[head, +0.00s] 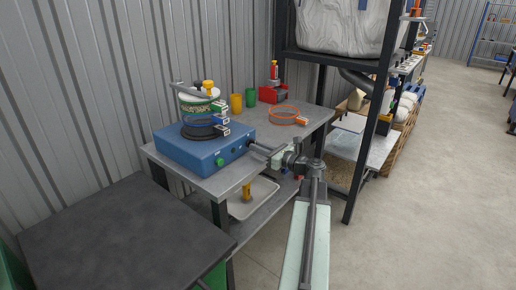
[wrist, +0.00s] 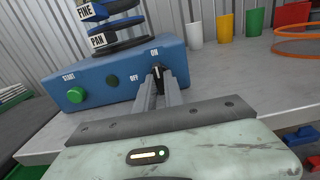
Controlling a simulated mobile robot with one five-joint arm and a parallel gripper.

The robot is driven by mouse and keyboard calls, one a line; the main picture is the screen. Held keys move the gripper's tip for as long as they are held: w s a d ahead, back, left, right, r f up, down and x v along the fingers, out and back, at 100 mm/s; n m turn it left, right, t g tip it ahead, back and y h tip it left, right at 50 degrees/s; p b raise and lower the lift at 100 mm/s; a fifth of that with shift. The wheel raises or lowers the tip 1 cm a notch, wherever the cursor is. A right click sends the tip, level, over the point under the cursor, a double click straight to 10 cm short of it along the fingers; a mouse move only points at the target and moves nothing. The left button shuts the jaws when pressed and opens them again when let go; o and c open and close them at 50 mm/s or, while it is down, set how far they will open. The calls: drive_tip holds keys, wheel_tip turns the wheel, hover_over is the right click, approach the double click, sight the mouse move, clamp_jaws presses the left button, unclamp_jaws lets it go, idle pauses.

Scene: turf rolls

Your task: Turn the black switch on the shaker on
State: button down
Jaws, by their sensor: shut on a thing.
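The blue shaker (head: 205,150) stands on the grey bench with a stack of sieves on top; its front panel fills the left of the wrist view (wrist: 120,75). The black switch (wrist: 157,71) is at the panel's right, with ON above it and OFF to its left. Its pale mark appears to point up toward ON. My gripper (wrist: 161,82) is shut on the switch, one finger on each side, hiding its lower part. In the head view my gripper (head: 256,147) reaches the shaker's right end, and the switch cannot be made out there.
A green START button (wrist: 75,95) and a dark round knob (wrist: 113,83) are on the same panel. Yellow (head: 236,103) and green (head: 250,97) cups stand behind. An orange ring (head: 284,114) lies on the bench's right. A dark table (head: 110,225) is at the front left.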

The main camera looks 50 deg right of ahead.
drive_tip(key=c, duration=1.4)
unclamp_jaws()
drive_tip(key=shift+c, duration=0.2)
drive_tip(key=s, duration=0.7)
drive_tip(key=shift+s+d, duration=0.25)
drive_tip(key=shift+s, duration=0.15)
